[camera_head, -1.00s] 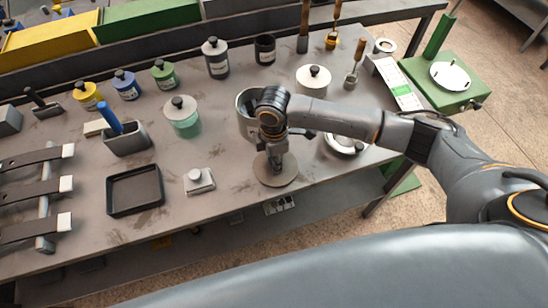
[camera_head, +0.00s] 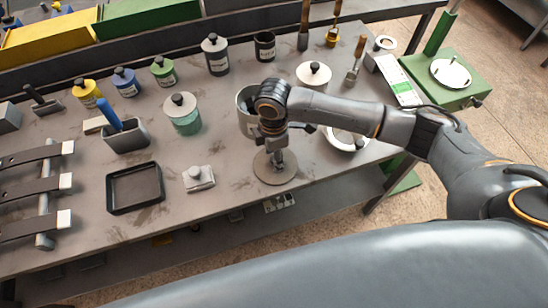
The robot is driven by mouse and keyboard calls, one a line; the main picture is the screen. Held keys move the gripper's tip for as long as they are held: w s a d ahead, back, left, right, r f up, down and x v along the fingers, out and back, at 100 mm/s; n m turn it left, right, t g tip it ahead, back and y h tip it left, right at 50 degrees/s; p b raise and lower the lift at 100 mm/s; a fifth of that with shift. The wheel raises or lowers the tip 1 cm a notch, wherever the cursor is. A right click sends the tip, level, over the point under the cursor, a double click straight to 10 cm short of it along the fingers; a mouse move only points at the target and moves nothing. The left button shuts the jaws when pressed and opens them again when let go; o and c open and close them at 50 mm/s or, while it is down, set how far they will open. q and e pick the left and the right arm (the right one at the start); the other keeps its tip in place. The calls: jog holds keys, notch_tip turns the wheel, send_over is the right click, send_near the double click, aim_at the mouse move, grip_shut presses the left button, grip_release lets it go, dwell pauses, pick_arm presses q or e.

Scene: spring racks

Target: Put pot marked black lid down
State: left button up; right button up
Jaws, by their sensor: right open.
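My right gripper (camera_head: 276,157) is open, pointing down just above a flat round grey-brown lid (camera_head: 275,174) near the table's front edge. The lid lies flat on the table; the gripper hides its middle, so I cannot tell whether the fingers touch its knob. A wide grey pot (camera_head: 245,112) stands just behind, partly hidden by my wrist. A dark pot (camera_head: 264,48) with a pale label and no visible lid stands at the back. A taller dark pot (camera_head: 216,57) with a grey lid and black knob stands left of it. My left gripper is not in view.
A teal jar (camera_head: 184,118), white-lidded pot (camera_head: 313,78) and white ring-shaped dish (camera_head: 346,140) stand around. Yellow, blue and green pots line the back left. A black tray (camera_head: 135,188) and small grey block (camera_head: 199,178) lie left of the gripper, with bare table between.

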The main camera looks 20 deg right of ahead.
notch_tip(320, 180, up, 11)
jog(key=b, duration=0.1)
jog(key=shift+f+b, duration=0.2)
jog(key=shift+b, duration=0.15)
